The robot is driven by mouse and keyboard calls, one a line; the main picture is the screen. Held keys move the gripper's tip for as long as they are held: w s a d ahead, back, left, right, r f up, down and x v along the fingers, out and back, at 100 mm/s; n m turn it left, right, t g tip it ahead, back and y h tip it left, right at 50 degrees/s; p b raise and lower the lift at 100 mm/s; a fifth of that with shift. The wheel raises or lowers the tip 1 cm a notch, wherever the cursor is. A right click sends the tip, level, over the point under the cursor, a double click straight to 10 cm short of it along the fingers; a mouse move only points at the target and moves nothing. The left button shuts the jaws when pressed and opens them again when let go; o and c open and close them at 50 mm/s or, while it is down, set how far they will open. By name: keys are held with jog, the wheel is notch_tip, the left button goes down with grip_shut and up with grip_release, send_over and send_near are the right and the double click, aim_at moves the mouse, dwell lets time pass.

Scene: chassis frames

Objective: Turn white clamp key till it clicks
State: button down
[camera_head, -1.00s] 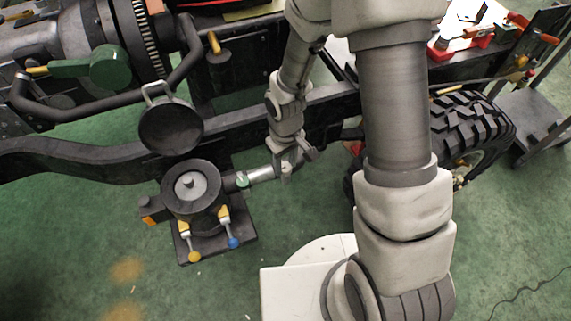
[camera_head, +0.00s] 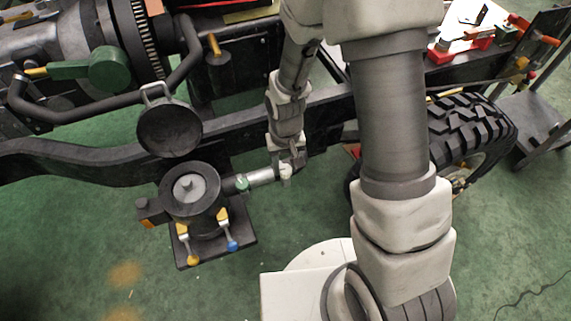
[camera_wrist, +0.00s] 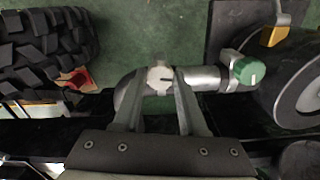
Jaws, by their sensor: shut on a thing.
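The white clamp key (camera_wrist: 160,79) is a round knob with a dark mark, on a grey metal pipe (camera_wrist: 197,79). My gripper (camera_wrist: 160,92) is shut on it, one finger on each side, in the wrist view. In the head view the white key (camera_head: 286,173) is small at the right end of the pipe, under my gripper (camera_head: 285,163). My fingers partly cover it there. A green knob (camera_wrist: 247,71) with a pale mark sits further along the pipe, beside the dark round housing (camera_wrist: 302,96). Whether the key has clicked cannot be seen.
A dark housing (camera_head: 191,186) stands on a base plate with yellow and blue-tipped levers. A black frame rail (camera_head: 100,166) runs behind the pipe. A tyre (camera_head: 468,130) is at the right. Green floor (camera_head: 60,240) is open at the lower left.

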aim_at(286, 169)
jog(key=shift+c, duration=2.2)
grip_release()
notch_tip(286, 169, up, 17)
jog(key=p, duration=0.4)
jog(key=shift+r+p, duration=0.2)
jog(key=shift+p, duration=0.1)
